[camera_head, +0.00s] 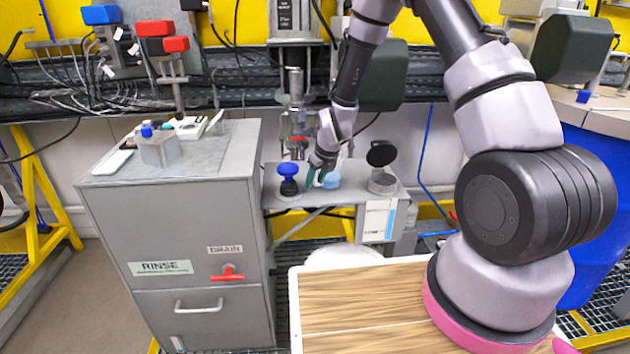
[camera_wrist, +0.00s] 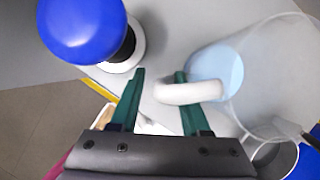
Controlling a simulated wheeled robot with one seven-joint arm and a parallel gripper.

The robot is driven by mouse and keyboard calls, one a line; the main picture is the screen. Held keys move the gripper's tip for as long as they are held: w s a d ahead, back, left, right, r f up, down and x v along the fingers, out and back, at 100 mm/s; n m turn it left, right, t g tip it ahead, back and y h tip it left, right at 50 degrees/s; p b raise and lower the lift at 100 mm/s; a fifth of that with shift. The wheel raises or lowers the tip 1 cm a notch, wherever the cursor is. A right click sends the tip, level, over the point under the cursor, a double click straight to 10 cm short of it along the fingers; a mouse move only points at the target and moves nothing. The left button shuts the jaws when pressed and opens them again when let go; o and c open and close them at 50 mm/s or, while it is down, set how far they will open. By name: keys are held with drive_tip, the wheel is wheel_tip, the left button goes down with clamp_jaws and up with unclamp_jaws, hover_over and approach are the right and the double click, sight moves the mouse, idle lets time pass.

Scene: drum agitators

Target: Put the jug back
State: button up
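The jug is clear, with a white handle and a light blue base or content. In the wrist view the jug (camera_wrist: 262,75) is at the right, its handle (camera_wrist: 188,92) reaching left between my green fingers. In the head view the jug (camera_head: 331,181) shows as a light blue patch on the grey shelf (camera_head: 345,197), partly behind my gripper (camera_head: 313,178). My gripper (camera_wrist: 160,100) is open. The handle's end lies between the fingers and overlaps the right one; a gap shows to the left finger. I cannot tell whether the handle touches the right finger.
A blue-knobbed black device (camera_head: 288,180) stands left of my gripper, its blue knob (camera_wrist: 82,30) close in the wrist view. A container with a raised black lid (camera_head: 382,165) stands to the right. The grey RINSE cabinet (camera_head: 180,225) is left of the shelf. Mixer hardware (camera_head: 296,110) hangs above.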

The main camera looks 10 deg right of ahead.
drive_tip(key=s+d+r+n+t, duration=0.1)
drive_tip(key=s+d+r+n, duration=0.25)
drive_tip(key=r, duration=0.65)
drive_tip(key=s+d+r+n, duration=0.3)
drive_tip(key=s+r+n, duration=0.1)
drive_tip(key=r, duration=0.7)
drive_tip(key=s+d+r+n+t, duration=0.1)
drive_tip(key=s+d+r+n, duration=0.25)
drive_tip(key=r, duration=0.65)
drive_tip(key=s+d+r+n, duration=0.3)
drive_tip(key=s+r+n, duration=0.2)
drive_tip(key=s+n, duration=0.2)
drive_tip(key=s+d+r+n+t, duration=0.1)
drive_tip(key=s+r+n, duration=0.4)
drive_tip(key=s, duration=0.5)
drive_tip(key=d+n, duration=0.1)
drive_tip(key=n, duration=0.1)
drive_tip(key=shift+d+r+n, duration=0.3)
drive_tip(key=shift+d, duration=0.1)
